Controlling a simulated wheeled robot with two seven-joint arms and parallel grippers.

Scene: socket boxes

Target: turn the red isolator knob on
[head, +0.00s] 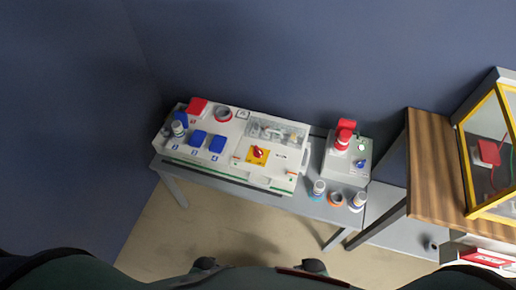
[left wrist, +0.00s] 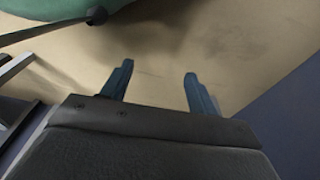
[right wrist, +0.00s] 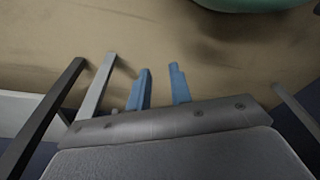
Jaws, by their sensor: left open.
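The red isolator knob (head: 258,152) sits on a yellow plate (head: 251,158) at the front right of the white socket box (head: 236,172), in the head view. The knob looks turned at a slant; its exact setting is too small to read. My left gripper (left wrist: 158,69) is open and empty in the left wrist view, over bare floor. My right gripper (right wrist: 160,68) has its fingers a smaller gap apart, with nothing between them, also over floor. Neither gripper's fingers show clearly near the box in the head view.
The socket box stands on a grey table (head: 318,209) and has several blue and red covers. To its right are a grey control box (head: 346,168) with a red part on top and several small containers. A wooden table (head: 432,150) carries a yellow-framed case (head: 466,170).

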